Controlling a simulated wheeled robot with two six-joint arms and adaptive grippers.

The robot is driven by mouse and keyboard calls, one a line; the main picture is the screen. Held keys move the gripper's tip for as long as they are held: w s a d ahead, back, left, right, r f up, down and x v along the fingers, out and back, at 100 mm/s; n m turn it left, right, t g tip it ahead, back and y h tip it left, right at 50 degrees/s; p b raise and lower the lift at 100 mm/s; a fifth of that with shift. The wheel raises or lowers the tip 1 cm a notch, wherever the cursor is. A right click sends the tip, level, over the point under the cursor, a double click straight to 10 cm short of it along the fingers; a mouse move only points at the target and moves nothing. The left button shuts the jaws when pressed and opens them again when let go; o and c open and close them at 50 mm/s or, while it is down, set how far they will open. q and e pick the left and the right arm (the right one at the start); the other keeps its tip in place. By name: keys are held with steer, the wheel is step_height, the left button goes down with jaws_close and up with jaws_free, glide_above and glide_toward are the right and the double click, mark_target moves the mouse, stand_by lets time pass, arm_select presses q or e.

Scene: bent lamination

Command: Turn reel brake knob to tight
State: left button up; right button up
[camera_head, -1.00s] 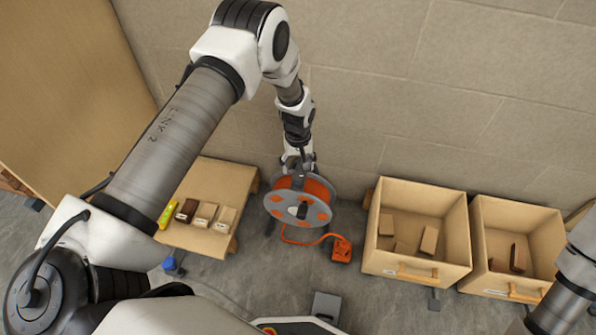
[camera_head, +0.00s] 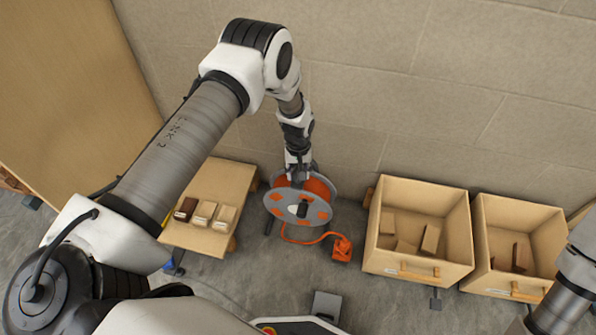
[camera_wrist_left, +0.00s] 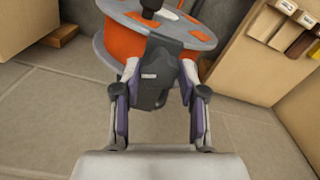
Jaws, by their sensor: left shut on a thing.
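The cable reel (camera_head: 275,208) stands on the floor by the wall, with grey discs, orange panels and a dark hub handle (camera_head: 302,209). In the left wrist view its orange drum (camera_wrist_left: 122,40) is at the top. My left gripper (camera_wrist_left: 159,82) reaches down behind the reel, its two fingers closed against either side of a dark grey part (camera_wrist_left: 152,85) with a small pale label. This looks like the brake knob, though its turn position cannot be read. In the head view the fingertips are hidden behind the reel. My right gripper is out of view.
A low wooden table (camera_head: 232,180) with several small blocks stands left of the reel. Two open wooden bins (camera_head: 385,262) (camera_head: 489,283) with blocks stand to the right. An orange cable runs to an orange box (camera_head: 342,248) on the floor. The wall is close behind.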

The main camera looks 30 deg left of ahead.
arm_select(q)
steer(key=m, duration=0.3)
steer(key=shift+m, duration=0.4)
steer(key=o, duration=1.1)
steer(key=shift+o, duration=0.2)
step_height(320, 180, up, 12)
